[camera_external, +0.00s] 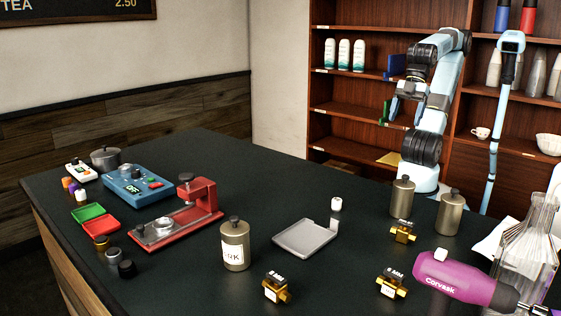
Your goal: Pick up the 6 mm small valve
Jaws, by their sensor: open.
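Three small brass valves with black tops stand on the dark counter. One (392,284) is at the front right, and its top label looks like "6 MM", though the first digit is too small to be sure of. Another valve (403,232) stands behind it near the canisters, and a third (277,288) is at the front middle. Their labels are not legible. My gripper (391,110) is raised at the back right, in front of the shelves, far from all the valves. It is open and looks empty.
A purple power tool (455,280) and a glass flask (527,245) are right of the front right valve. Metal canisters (449,212) stand behind. A grey tray (306,237), a labelled canister (235,245) and a red press (190,210) are to the left. Bare counter separates the valves.

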